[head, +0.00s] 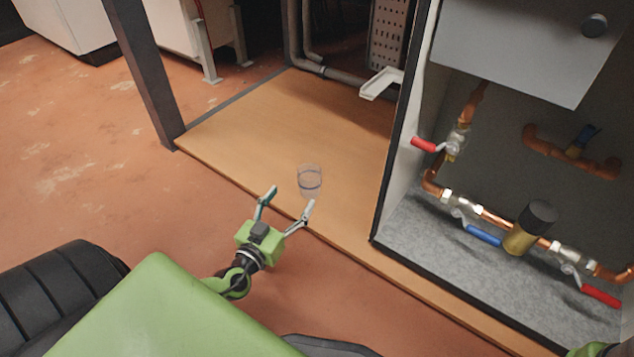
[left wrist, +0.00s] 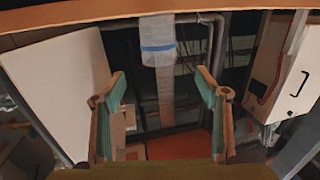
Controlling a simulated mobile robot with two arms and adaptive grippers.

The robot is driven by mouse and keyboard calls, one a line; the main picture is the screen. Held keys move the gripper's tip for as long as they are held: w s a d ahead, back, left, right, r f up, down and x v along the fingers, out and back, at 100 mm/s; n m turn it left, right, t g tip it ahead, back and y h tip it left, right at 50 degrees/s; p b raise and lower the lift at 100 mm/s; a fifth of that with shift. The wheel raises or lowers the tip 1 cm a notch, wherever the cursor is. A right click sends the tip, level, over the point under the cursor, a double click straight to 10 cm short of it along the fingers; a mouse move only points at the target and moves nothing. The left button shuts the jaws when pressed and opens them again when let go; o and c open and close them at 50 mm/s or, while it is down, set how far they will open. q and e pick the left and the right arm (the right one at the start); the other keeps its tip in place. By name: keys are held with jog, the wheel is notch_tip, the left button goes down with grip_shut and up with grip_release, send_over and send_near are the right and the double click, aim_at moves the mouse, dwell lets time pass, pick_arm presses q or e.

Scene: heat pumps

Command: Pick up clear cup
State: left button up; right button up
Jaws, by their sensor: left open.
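The clear cup (head: 309,181) stands upright on the wooden board (head: 250,135), near its front edge. My left gripper (head: 290,197) is open, with its two fingers spread toward the cup from the front left. Nothing is between the fingers, and the cup is just beyond the fingertips.
A cabinet with copper pipes (head: 490,215) and red and blue valve handles stands to the right of the cup. A dark post (head: 145,75) rises at the board's left corner. A white spout-like tray (head: 381,83) juts out behind the cup. The board around the cup is clear.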

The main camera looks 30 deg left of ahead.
aim_at(304, 185)
pick_arm(q)
jog(key=w, duration=0.4)
jog(key=w+b, duration=0.1)
jog(key=w, duration=0.1)
jog(key=shift+a+f, duration=0.2)
jog(key=shift+a, duration=0.2)
jog(key=w, duration=0.2)
jog(key=w+f+b, duration=0.1)
jog(key=w, duration=0.1)
jog(key=shift+w+a+f, duration=0.1)
jog(key=shift+w, duration=0.55)
jog(key=c, duration=1)
